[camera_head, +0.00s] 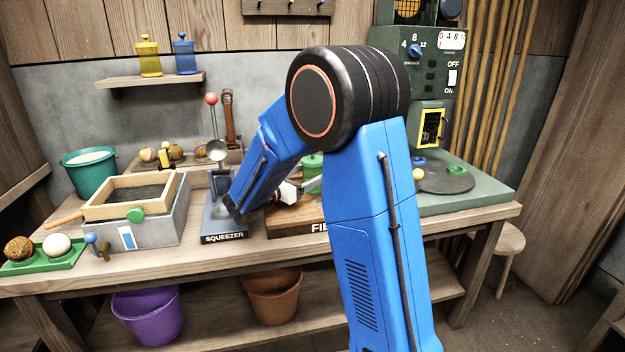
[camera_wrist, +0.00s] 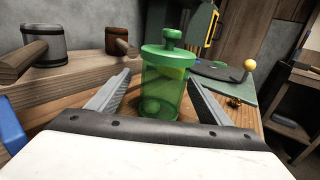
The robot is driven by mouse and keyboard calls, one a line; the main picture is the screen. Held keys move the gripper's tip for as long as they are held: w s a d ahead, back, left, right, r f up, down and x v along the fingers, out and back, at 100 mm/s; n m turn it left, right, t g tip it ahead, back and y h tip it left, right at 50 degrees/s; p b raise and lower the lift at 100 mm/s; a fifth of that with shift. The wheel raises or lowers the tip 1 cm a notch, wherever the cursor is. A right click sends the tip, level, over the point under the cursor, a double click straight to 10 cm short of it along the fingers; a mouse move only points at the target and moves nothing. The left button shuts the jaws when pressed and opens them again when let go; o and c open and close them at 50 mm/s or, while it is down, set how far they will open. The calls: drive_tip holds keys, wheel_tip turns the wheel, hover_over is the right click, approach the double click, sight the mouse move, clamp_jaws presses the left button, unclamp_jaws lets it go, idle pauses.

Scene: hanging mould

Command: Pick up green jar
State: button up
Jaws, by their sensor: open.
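The green jar (camera_wrist: 163,85) is a see-through green cylinder with a knobbed lid. In the wrist view it stands upright on the wooden surface, straight ahead of my gripper (camera_wrist: 158,100). The two grey fingers are spread open, one on each side of the jar's lower part as seen. I cannot tell how deep the jar is between them. In the head view the jar (camera_head: 312,168) shows partly behind my arm, and my gripper (camera_head: 300,190) is just in front of it, partly hidden by the arm.
A grey-headed mallet (camera_wrist: 43,45) and a brown one (camera_wrist: 121,42) lie left of the jar. The squeezer (camera_head: 222,215) stands left of the gripper.

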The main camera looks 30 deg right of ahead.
drive_tip(key=shift+s+f+x, duration=0.15)
drive_tip(key=shift+f+x, duration=0.05)
drive_tip(key=shift+x, duration=1.2)
drive_tip(key=shift+s+f+x, duration=0.1)
drive_tip(key=shift+f+x, duration=0.05)
drive_tip(key=shift+x, duration=1.2)
drive_tip(key=shift+c, duration=0.2)
drive_tip(key=c, duration=1.4)
drive_tip(key=shift+o, duration=0.2)
drive_tip(key=shift+r, duration=0.15)
wheel_tip(320, 180, up, 9)
drive_tip(key=shift+f, duration=0.15)
drive_tip(key=r, duration=0.1)
drive_tip(key=s+r, duration=0.1)
drive_tip(key=r, duration=0.1)
drive_tip(key=shift+s+a, duration=0.15)
drive_tip(key=shift+s, duration=0.1)
drive_tip(key=s+a+r, duration=0.1)
drive_tip(key=s+r, duration=0.3)
drive_tip(key=r, duration=0.2)
drive_tip(key=shift+s+a, duration=0.15)
